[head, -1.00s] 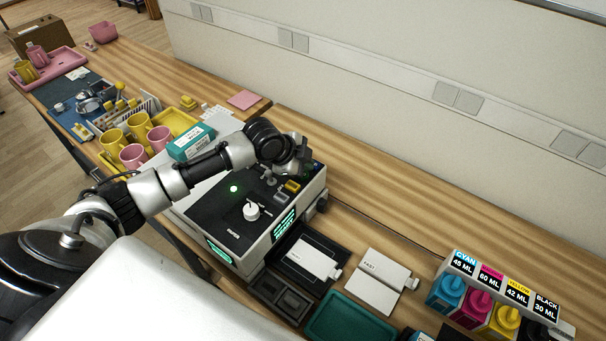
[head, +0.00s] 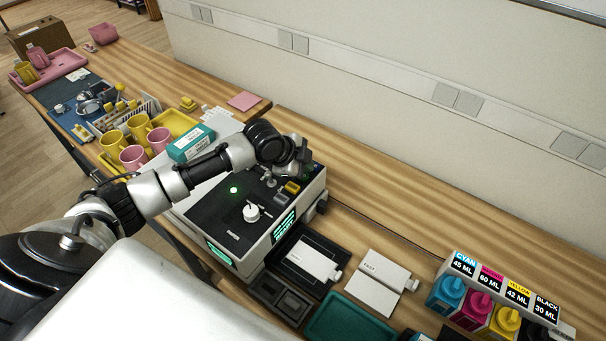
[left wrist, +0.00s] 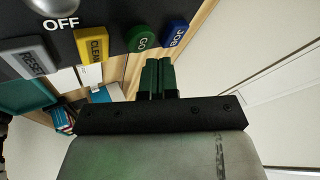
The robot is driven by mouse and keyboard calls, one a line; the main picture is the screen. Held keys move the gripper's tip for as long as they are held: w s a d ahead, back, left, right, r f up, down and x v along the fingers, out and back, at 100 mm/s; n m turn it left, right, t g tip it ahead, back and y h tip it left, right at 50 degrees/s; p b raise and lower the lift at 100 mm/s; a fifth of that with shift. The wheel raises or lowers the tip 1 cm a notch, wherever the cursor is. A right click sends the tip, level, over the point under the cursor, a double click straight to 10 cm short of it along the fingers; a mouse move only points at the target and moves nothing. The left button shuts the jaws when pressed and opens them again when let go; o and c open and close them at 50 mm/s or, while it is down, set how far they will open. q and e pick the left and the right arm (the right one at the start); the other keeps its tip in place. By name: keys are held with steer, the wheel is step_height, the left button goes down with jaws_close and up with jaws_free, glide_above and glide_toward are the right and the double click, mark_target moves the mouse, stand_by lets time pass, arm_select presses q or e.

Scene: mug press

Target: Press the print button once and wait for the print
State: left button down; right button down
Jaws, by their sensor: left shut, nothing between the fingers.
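The press (head: 212,212) is a white machine with a dark top, a white knob (head: 251,213) and a lit green lamp (head: 234,190). My left gripper (left wrist: 158,78) is shut and empty, with its fingertips close to the green GO button (left wrist: 140,38). I cannot tell whether they touch it. Beside GO are the blue JOB button (left wrist: 174,33), the yellow CLEAN button (left wrist: 92,45) and the grey RESET button (left wrist: 24,62). My right gripper is not in view.
Yellow and pink mugs (head: 133,157) and a teal box (head: 190,144) stand left of the press. The wall is behind.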

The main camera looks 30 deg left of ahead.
mark_target(305, 176)
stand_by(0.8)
arm_select(q)
steer(key=shift+f, duration=0.45)
steer(key=shift+f, duration=0.5)
stand_by(0.4)
steer(key=shift+r, duration=0.1)
steer(key=shift+r+p, duration=0.7)
steer(key=shift+r, duration=0.15)
step_height(305, 176, up, 5)
steer(key=p, duration=0.4)
steer(key=shift+r+p, duration=0.1)
steer(key=shift+p, duration=0.3)
